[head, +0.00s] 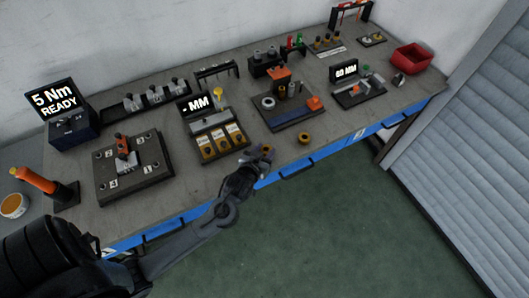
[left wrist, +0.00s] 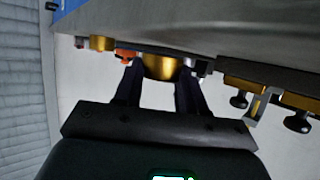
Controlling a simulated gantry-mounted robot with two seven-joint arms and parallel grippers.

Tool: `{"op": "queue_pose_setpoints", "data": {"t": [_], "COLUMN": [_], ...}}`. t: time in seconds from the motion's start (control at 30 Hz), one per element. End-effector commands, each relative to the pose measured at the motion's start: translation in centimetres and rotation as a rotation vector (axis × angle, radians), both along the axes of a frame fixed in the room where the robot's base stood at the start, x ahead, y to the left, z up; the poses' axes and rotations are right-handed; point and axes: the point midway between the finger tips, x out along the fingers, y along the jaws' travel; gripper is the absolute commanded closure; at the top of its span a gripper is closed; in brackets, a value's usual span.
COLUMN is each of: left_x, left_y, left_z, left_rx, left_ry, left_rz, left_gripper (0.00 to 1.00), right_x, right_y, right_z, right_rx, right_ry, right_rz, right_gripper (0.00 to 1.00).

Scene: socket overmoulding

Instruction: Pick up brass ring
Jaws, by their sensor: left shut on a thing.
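My left gripper (head: 260,155) is at the front edge of the bench, its fingers closed around a brass ring (head: 267,148), mostly hidden by the hand in the head view. In the left wrist view, the brass ring (left wrist: 159,67) sits between the two dark fingers of the gripper (left wrist: 160,85), at the bench surface; I cannot tell whether it is clear of it. A second brass ring (head: 305,138) lies on the bench to the right, apart from the gripper; what looks like it also shows in the left wrist view (left wrist: 101,43). My right gripper is not in view.
A dark board with an orange-topped press (head: 280,77) stands behind the rings. A fixture with several yellow slots (head: 219,138) stands left of the gripper. A "60 MM" display (head: 345,71) and a red bin (head: 411,57) are farther right. The bench's blue front drops to open floor.

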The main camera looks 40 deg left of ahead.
Motion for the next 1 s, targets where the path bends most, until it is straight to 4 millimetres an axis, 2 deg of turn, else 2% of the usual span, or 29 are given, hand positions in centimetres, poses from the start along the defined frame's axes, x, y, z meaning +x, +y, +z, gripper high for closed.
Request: {"op": "queue_pose_setpoints", "data": {"t": [0.17,0.5,0.7,0.87,1.0], "left_x": [0.1,-3.3,-4.8,-5.4,-4.9], "left_y": [0.0,-5.9,-8.5,-9.6,-9.2], "left_z": [3.2,7.2,8.9,9.7,11.0], "left_rx": [-0.001,-0.005,-0.002,-0.001,0.0], "left_ry": [-0.007,-0.003,-0.002,-0.003,-0.005], "left_rz": [0.001,0.0,0.001,0.0,0.011], "left_gripper": [0.93,0.93,0.93,0.93,0.93], "right_x": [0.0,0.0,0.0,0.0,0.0], "right_y": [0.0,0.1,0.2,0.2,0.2], "right_z": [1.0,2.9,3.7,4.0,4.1], "right_rx": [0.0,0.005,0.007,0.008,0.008], "right_ry": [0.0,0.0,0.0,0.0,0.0], "right_rz": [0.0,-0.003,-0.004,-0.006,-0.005], "right_gripper": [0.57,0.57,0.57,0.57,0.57]}}
